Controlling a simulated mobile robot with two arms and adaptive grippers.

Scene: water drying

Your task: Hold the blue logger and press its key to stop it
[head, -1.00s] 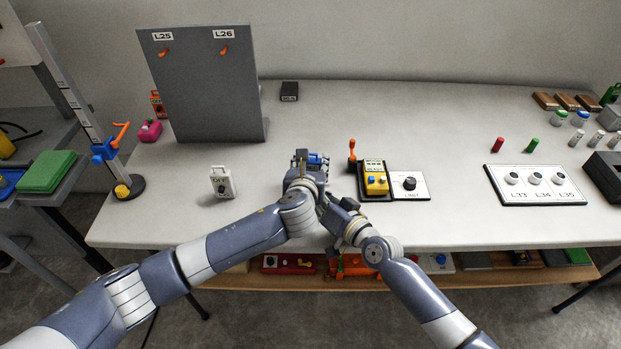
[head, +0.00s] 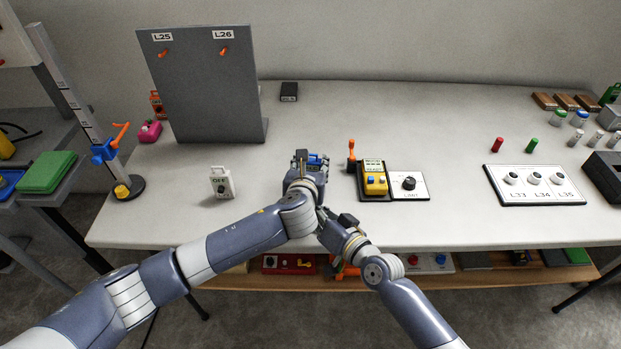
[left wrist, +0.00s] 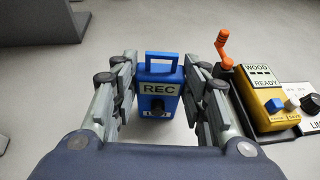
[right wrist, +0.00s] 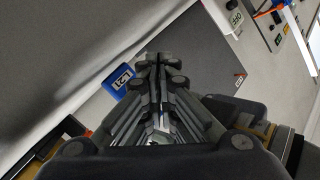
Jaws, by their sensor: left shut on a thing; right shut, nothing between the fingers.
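The blue logger (head: 318,160) stands on the table beyond my left gripper (head: 304,165), mostly hidden by it in the head view. In the left wrist view the logger (left wrist: 160,72) shows a top handle, a "REC" display, a dark round key and a partly hidden label below. My left gripper's fingers (left wrist: 160,80) are shut on its sides. My right gripper (head: 326,216) is shut and empty near the table's front edge. In the right wrist view the right fingertips (right wrist: 161,62) are together, apart from the logger (right wrist: 118,82), labelled L21.
A yellow device (head: 374,182) reading "READY" sits in a dark tray beside an orange lever (head: 352,156) and a knob plate (head: 410,186). A white "OFF" logger (head: 221,183) stands at left. A grey panel (head: 205,95) with hooks stands behind.

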